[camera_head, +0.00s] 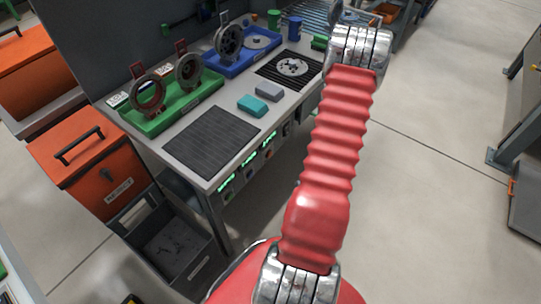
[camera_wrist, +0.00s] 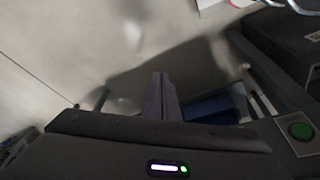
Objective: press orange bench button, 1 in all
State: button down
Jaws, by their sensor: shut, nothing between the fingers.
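The workbench (camera_head: 282,105) stands at the left and middle of the head view. Its front edge carries a row of small controls with green-lit displays (camera_head: 248,161). A small orange spot (camera_head: 268,153) shows among these controls; it is too small to tell surely as the orange button. My gripper (camera_wrist: 160,78) shows in the wrist view with its two fingers together and nothing between them. It points over pale floor, apart from any control. A round green button (camera_wrist: 300,131) on a grey box is at the right of the wrist view. In the head view my arm hides the gripper.
A green tray (camera_head: 180,114) and a blue tray (camera_head: 244,62) hold round parts on the bench. Teal (camera_head: 253,106) and grey (camera_head: 269,91) blocks lie near its front. An orange reject bin (camera_head: 92,160) stands at left.

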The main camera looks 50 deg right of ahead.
aim_at(270, 155)
jog(key=w+d+r+n+t+h, duration=0.1)
jog(key=w+d+t+h, duration=0.1)
jog(key=w+d+t, duration=0.2)
jog(key=w+t, duration=0.3)
jog(key=w, duration=0.2)
jog(key=shift+r+n+h, duration=0.3)
jog(key=shift+r+h, duration=0.1)
jog(key=w, duration=0.8)
jog(key=shift+w+a, duration=0.35)
jog(key=shift+a, duration=0.05)
jog(key=shift+w, duration=0.15)
dwell(1.6)
jog(key=shift+w, duration=0.25)
